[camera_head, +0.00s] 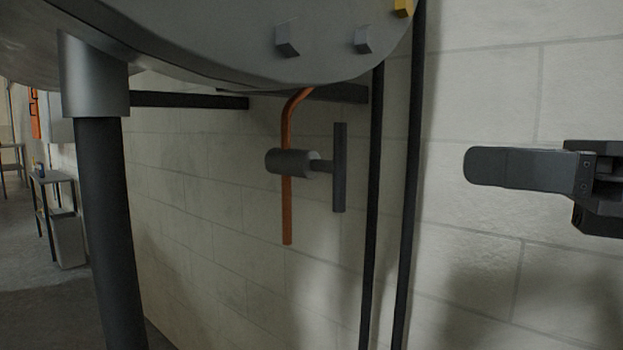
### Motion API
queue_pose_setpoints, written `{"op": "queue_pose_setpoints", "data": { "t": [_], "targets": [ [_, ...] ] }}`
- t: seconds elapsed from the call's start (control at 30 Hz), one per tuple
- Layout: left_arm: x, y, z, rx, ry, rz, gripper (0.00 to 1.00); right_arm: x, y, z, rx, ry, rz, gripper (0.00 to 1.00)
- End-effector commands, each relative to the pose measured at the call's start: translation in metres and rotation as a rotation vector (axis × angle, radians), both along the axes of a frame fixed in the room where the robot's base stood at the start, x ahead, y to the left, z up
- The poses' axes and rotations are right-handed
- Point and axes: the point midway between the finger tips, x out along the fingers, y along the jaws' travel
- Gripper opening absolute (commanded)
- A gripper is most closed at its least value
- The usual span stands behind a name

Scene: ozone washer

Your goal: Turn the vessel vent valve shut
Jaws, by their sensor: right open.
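The vent valve has a dark grey cylindrical body (288,163) on a thin orange pipe (287,215) that comes down from under the grey vessel (230,35). Its dark bar handle (340,168) stands upright on a short stem at the right of the body. My right gripper (475,168) is at the right of the picture, apart from the handle, with two dark vertical pipes between them in the picture. It is open and empty; one finger shows clearly and points left. My left gripper is not in view.
Two dark vertical pipes (411,200) run just right of the handle. A pale block wall (220,220) stands behind. A thick dark vessel leg (105,220) stands at the left. A small table (50,178) is far left. Space below the valve is clear.

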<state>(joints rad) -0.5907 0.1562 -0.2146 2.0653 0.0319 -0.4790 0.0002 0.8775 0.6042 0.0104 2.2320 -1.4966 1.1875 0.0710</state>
Motion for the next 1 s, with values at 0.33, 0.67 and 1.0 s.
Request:
{"op": "queue_pose_setpoints", "data": {
  "t": [0.33, 0.67, 1.0],
  "targets": [
    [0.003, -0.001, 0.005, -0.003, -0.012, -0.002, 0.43, 0.013, 0.028, 0.003, -0.031, -0.030, -0.027, 0.42],
    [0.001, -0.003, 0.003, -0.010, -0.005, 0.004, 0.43, 0.041, 0.089, 0.003, -0.029, -0.028, -0.027, 0.42],
    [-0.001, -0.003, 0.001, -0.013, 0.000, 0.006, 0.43, 0.054, 0.114, 0.002, -0.031, -0.029, -0.030, 0.42]
  ]
}}
